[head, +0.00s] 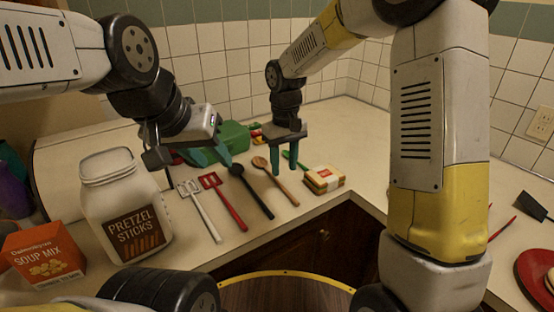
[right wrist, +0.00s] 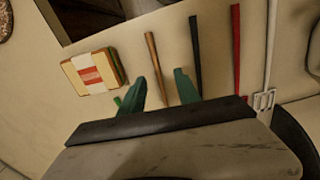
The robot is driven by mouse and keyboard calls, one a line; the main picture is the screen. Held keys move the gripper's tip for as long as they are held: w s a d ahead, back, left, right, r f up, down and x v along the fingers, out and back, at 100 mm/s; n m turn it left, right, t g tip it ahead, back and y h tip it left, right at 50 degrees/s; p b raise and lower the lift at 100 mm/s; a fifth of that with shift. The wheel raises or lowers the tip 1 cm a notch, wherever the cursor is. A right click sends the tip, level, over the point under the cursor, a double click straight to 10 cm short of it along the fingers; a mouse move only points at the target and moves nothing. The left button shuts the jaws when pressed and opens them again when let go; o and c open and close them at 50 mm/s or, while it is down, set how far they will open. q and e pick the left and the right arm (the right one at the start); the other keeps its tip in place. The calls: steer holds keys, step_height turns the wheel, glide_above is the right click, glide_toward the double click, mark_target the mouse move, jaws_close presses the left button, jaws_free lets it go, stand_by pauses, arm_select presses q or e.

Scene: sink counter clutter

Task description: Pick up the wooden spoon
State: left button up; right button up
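The wooden spoon (head: 280,184) lies on the counter between a black utensil and a wrapped sandwich, its bowl toward the back wall. In the right wrist view its handle (right wrist: 157,65) shows in line with the gap between my fingers; its bowl is hidden behind the gripper. My right gripper (head: 285,171) is open and empty, with its teal fingers pointing down above and just right of the spoon; its fingers also show in the right wrist view (right wrist: 163,88). My left gripper (head: 208,155) is open and empty, further left, above the heads of the other utensils.
A black utensil (head: 255,195), a red spatula (head: 228,204) and a white spatula (head: 204,214) lie left of the spoon. The sandwich (head: 324,179) is close on its right. A pretzel jar (head: 127,215), soup mix box (head: 42,258) and green box (head: 232,137) stand further left and behind.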

mark_target(284, 187)
steer(key=f, duration=0.2)
steer(key=w+f, duration=0.1)
steer(key=f, duration=0.5)
steer(key=shift+w, duration=0.35)
jaws_close()
